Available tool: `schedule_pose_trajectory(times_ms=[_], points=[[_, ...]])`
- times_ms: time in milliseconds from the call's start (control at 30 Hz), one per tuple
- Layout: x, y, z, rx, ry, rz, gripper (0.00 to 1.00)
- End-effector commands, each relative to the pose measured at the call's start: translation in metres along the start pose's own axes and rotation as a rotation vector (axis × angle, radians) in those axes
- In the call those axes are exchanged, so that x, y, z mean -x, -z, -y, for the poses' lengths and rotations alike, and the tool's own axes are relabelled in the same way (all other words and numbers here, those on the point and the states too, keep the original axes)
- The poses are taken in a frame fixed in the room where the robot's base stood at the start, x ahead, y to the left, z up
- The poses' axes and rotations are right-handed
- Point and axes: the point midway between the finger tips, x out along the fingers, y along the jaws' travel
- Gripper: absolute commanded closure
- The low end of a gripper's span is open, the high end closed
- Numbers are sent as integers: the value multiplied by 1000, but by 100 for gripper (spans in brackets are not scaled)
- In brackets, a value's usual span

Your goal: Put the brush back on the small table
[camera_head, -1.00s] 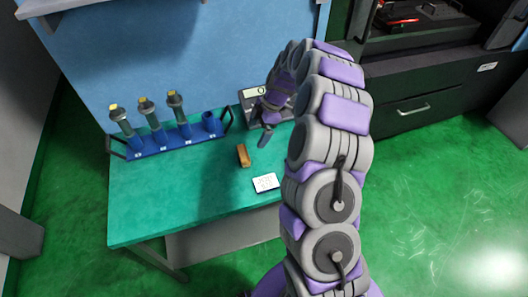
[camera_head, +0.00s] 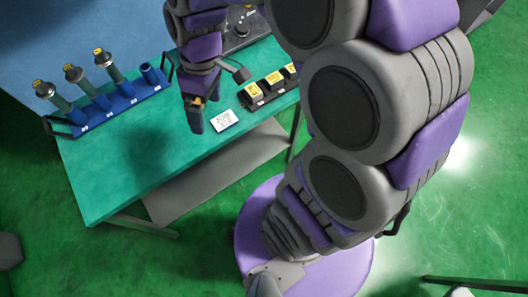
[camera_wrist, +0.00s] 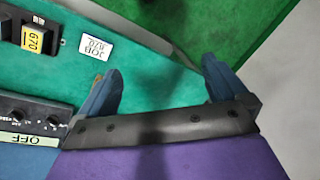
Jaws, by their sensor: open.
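The small table (camera_head: 120,165) has a teal top and stands against a blue wall panel. A small orange-brown piece (camera_head: 197,101), likely part of the brush, shows by my gripper's fingers in the head view; the rest is hidden. A sliver of brown also shows behind the left finger in the wrist view (camera_wrist: 97,80). My gripper (camera_head: 195,118) is low over the table, near its front edge. In the wrist view its two blue fingers (camera_wrist: 162,85) are spread wide, with bare tabletop between them. I cannot tell whether a finger touches the brown piece.
A white job card (camera_head: 224,120) lies just right of my gripper. A black holder (camera_head: 265,97) with several yellow-labelled blocks is beyond it. A blue rack (camera_head: 118,100) with upright tools stands at the back left. The table's front left is clear.

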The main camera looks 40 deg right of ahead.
Motion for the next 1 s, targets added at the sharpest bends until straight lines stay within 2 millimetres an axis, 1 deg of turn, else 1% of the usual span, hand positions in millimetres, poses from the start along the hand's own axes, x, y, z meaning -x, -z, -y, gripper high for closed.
schedule_pose_trajectory(times_ms=[33,100,167,200,300,400,500,600,667,1000], points=[[2,-16,13,-64,-19,14,0],[2,-38,28,-167,-43,38,0],[1,-57,40,-258,-64,53,0],[0,-70,48,-320,-79,63,0],[-4,-100,63,-471,-116,81,0],[-9,-124,74,-597,-147,90,0],[-14,-141,82,-687,-167,98,0],[-16,-150,86,-737,-177,99,0],[-16,-152,87,-750,-180,99,0],[-16,-152,87,-752,-180,100,0]])
